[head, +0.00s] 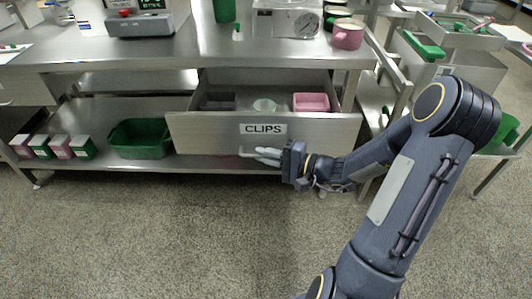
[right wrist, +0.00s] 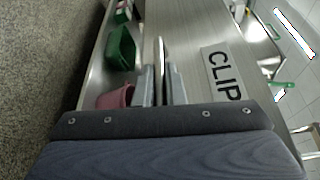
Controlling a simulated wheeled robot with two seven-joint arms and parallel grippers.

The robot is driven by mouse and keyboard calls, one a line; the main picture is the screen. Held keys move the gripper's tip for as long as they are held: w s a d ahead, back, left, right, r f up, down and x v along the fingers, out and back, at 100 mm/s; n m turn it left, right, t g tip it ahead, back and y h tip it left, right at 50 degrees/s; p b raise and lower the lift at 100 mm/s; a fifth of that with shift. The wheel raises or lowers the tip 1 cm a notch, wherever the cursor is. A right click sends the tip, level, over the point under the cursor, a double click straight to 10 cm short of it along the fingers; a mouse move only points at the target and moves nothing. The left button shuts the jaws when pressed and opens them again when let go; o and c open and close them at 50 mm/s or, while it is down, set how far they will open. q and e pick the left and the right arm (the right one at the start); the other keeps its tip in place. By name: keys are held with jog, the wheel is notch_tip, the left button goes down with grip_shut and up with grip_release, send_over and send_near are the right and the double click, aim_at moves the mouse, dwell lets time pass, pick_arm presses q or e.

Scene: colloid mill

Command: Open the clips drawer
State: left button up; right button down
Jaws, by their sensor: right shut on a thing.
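The clips drawer (head: 205,130), a steel drawer with a white "CLIPS" label (head: 263,128), sits under the steel bench and is pulled out, with its inside showing. Its bar handle (head: 246,152) is on the front below the label. My right gripper (head: 266,155) is shut on the handle. In the right wrist view the handle (right wrist: 160,65) runs between the two fingers, beside the label (right wrist: 222,75). In the drawer are a dark tray (head: 218,102), a pale green round item (head: 264,105) and a pink box (head: 311,102). My left gripper is not in view.
A green bin (head: 140,138) and several small boxes (head: 60,147) stand on the lower shelf at left. The bench top (head: 210,48) carries a scale (head: 140,20), a gauge device (head: 288,20) and a pink pot (head: 347,34). The floor in front is clear.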

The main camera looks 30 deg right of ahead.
jog(key=shift+s+a, duration=0.15)
jog(key=shift+s, duration=0.05)
jog(key=c, duration=1.5)
grip_release()
jog(key=p+v, duration=0.1)
jog(key=v, duration=0.6)
jog(key=shift+s+d, duration=0.3)
jog(key=shift+s, duration=0.05)
